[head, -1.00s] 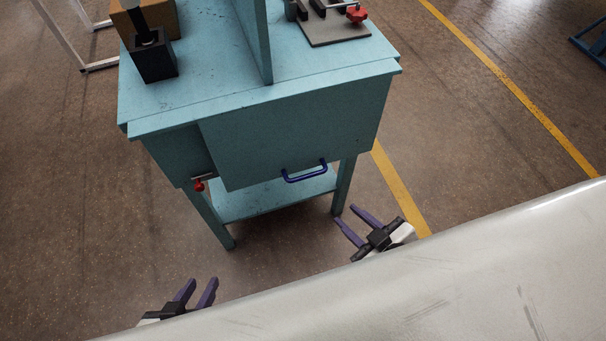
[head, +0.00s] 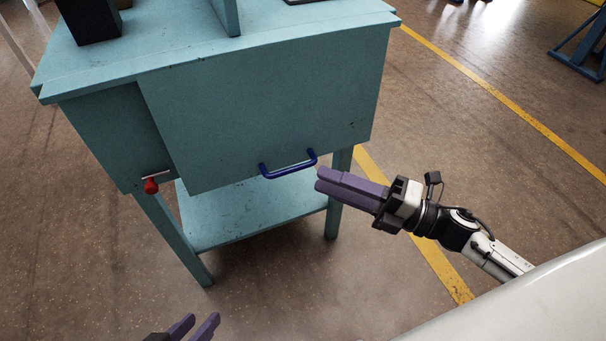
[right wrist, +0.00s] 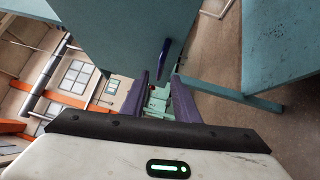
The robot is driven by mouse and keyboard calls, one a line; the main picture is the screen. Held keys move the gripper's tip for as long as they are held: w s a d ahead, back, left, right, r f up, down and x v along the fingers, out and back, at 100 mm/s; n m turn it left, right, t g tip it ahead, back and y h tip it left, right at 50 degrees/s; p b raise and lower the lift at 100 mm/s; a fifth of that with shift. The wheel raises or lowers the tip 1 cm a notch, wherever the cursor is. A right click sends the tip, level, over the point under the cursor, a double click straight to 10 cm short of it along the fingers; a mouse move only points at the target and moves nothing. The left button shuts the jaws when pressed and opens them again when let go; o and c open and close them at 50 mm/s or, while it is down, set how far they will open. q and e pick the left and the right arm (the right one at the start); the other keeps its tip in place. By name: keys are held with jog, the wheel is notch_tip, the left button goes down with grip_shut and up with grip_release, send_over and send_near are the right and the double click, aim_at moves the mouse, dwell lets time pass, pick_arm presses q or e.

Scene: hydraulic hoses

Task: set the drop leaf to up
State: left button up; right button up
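The drop leaf (head: 262,112) is a teal panel hanging down on the front of a teal workbench. A dark blue bar handle (head: 288,168) sits near its lower edge. My right gripper (head: 320,180) is just right of the handle, apart from it, with purple fingers pointing left. In the right wrist view its fingers are open, with nothing between them. The handle (right wrist: 163,60) shows there just beyond the fingertips, beside the hanging leaf (right wrist: 120,30). My left gripper (head: 200,325) is open at the bottom edge of the head view, well below the bench and partly cut off.
A red knob (head: 151,186) on a small metal bar sits left of the leaf. The bench has a lower shelf (head: 250,215) and legs under the leaf. A dark block (head: 90,20) stands on the top. The floor in front is clear, with a yellow line (head: 500,98) at right.

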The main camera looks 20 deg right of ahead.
jog(key=x, duration=0.6)
jog(key=shift+b, duration=0.3)
grip_shut()
